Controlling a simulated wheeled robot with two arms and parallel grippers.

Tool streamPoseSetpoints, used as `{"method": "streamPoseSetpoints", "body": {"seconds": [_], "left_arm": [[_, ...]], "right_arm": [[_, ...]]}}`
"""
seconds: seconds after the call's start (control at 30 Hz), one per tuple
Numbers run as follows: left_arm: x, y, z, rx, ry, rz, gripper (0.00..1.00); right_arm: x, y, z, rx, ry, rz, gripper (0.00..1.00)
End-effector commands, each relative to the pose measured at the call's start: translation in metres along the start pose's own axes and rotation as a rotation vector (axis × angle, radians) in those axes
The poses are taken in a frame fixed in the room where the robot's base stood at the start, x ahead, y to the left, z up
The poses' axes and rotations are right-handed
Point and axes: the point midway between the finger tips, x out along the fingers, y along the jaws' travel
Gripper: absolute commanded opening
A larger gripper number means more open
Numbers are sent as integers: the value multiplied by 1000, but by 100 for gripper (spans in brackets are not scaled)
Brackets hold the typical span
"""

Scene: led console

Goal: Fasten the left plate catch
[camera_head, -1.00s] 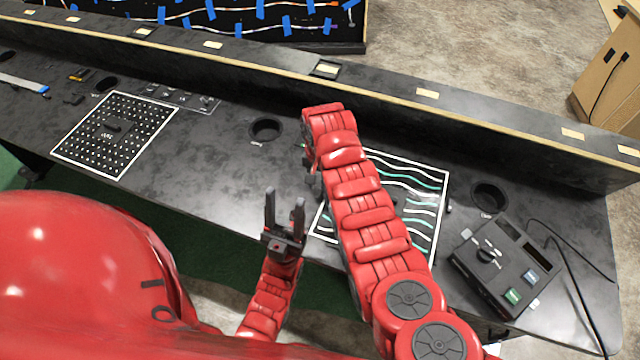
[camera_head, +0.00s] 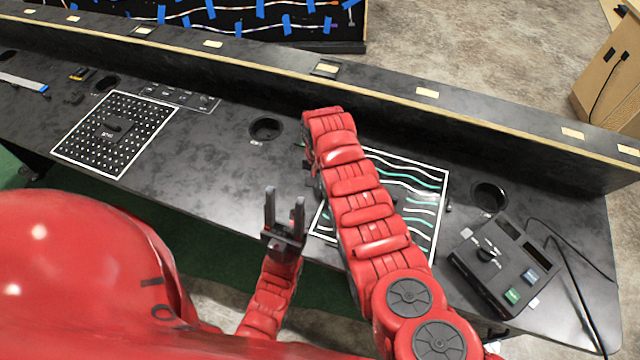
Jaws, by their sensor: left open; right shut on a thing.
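The plate (camera_head: 425,232) with white and green wavy lines lies on the dark console, mostly covered by my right arm. My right gripper (camera_head: 314,180) is at the plate's left edge, mostly hidden under its own wrist. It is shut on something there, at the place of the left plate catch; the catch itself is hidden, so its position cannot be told. A small dark catch (camera_head: 448,207) shows at the plate's right edge. My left gripper (camera_head: 285,196) is open and empty, fingers pointing up the picture, left of the plate near the console's front edge.
A black box (camera_head: 500,268) with a knob, buttons and cables stands right of the plate. Round holes (camera_head: 266,129) and (camera_head: 489,196) flank the plate. A dotted panel (camera_head: 115,133) lies at left. A raised ledge (camera_head: 390,104) runs behind.

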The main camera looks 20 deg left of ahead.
Motion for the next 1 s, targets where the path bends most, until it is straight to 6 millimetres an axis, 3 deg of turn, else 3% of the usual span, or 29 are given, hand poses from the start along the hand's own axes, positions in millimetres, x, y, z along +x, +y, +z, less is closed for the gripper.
{"method": "streamPoseSetpoints", "body": {"seconds": [0.47,1.0], "left_arm": [[-10,0,2,0,0,0,50],[-38,2,6,0,0,0,50]], "right_arm": [[3,0,-1,-138,2,-2,0],[4,4,0,-631,-5,0,0]]}}
